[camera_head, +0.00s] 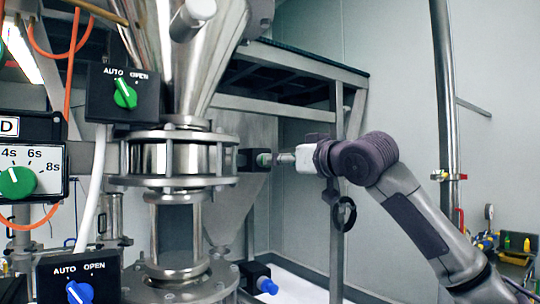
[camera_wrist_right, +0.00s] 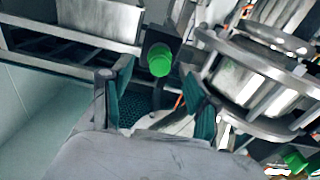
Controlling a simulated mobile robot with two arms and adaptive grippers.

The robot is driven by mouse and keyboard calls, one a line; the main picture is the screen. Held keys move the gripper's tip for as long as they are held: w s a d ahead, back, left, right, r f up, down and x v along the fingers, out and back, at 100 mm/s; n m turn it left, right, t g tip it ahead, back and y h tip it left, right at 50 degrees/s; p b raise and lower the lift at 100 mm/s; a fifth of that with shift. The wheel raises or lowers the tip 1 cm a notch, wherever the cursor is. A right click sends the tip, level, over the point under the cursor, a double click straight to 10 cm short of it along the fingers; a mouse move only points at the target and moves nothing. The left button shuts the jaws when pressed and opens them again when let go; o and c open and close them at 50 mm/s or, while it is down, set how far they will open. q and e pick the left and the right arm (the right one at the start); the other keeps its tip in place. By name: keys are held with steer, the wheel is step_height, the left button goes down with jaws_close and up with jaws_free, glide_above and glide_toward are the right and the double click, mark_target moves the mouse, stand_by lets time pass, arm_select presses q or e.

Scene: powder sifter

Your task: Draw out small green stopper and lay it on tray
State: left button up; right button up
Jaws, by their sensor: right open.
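The small green stopper (camera_head: 264,160) sits in a black block at the right side of the metal sifter's flanged section. In the right wrist view the green stopper (camera_wrist_right: 160,62) shows end-on, just beyond the fingertips and roughly between them. My right gripper (camera_head: 285,158) reaches in from the right, level with the stopper. Its teal-padded fingers are spread in the wrist view (camera_wrist_right: 158,86), with nothing between them. Any contact with the stopper cannot be told. A small tray (camera_head: 513,258) appears at the far right edge, partly cut off. My left gripper is out of view.
The sifter's metal flange (camera_head: 180,182) is close left of the stopper. A blue stopper (camera_head: 267,286) sits in a black block lower down. Dial boxes with green and blue knobs stand at left. A metal frame (camera_head: 300,108) stands behind my right gripper. A vertical pipe (camera_head: 447,100) rises at right.

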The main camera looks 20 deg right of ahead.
steer(key=shift+p+x, duration=1.25)
steer(key=shift+x, duration=0.6)
steer(key=shift+p, duration=0.45)
jaws_close()
steer(key=shift+s, duration=0.1)
